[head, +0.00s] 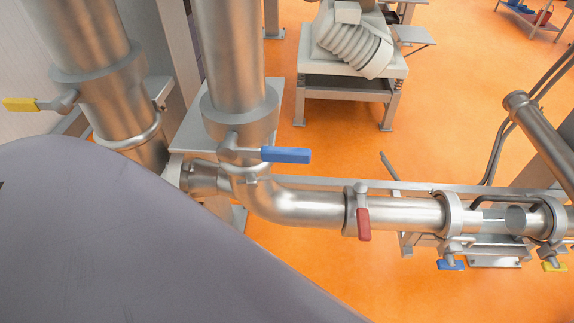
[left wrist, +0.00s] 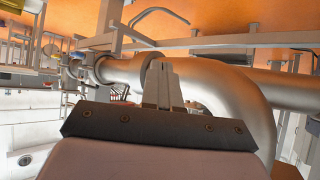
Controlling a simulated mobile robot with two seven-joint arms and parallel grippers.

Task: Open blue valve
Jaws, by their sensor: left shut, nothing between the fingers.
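A blue valve handle (head: 286,155) juts to the right from the elbow pipe, just below the vertical pipe's collar. It lies roughly level in the head view. A second, smaller blue handle (head: 450,265) sits low on the horizontal pipe at the right. My left gripper (left wrist: 162,82) shows in the left wrist view, with its fingers together and nothing held. Behind the fingers is a curved metal pipe (left wrist: 245,95). In the head view the left gripper's fingers are not visible. My right gripper is in neither view.
A red handle (head: 363,224) hangs from the horizontal pipe. Yellow handles are at far left (head: 20,104) and low right (head: 554,266). A thick vertical pipe (head: 232,50) stands above the elbow. A machine on a stand (head: 352,85) is behind, on open orange floor.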

